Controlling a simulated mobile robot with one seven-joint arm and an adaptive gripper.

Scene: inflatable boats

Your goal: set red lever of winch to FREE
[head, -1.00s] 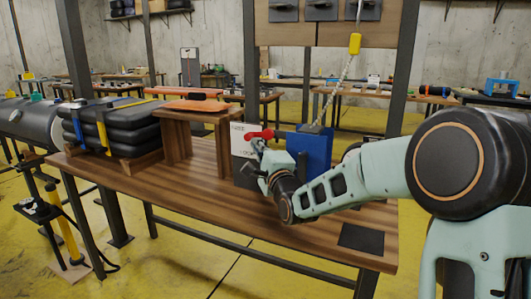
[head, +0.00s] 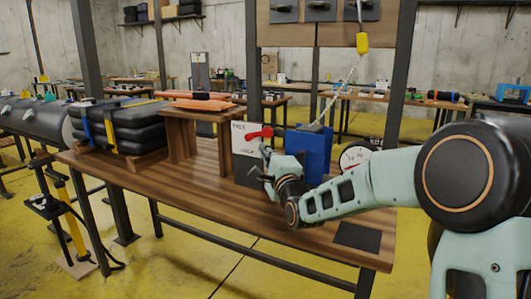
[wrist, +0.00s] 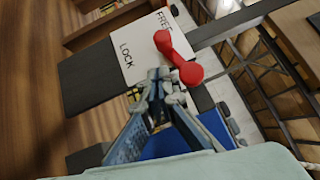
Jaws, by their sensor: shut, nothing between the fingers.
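The red lever (head: 260,134) is on the winch, whose blue body (head: 310,150) stands on the wooden bench. A white plate (head: 243,149) marked FREE above and LOCK below is behind the lever. In the wrist view the red lever (wrist: 176,57) has one rounded end beside the word FREE (wrist: 163,20), away from LOCK (wrist: 125,55). My gripper (head: 265,150) is just below the lever, its fingers shut and empty. In the wrist view my gripper (wrist: 165,77) shows close beside the lever's nearer end; whether they touch I cannot tell. My gripper hides part of the winch.
A round gauge (head: 354,157) stands right of the winch. A wooden stand (head: 203,117) with orange items, and strapped black folded bundles (head: 118,127), occupy the bench's left. A rope (head: 340,85) runs up from the winch.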

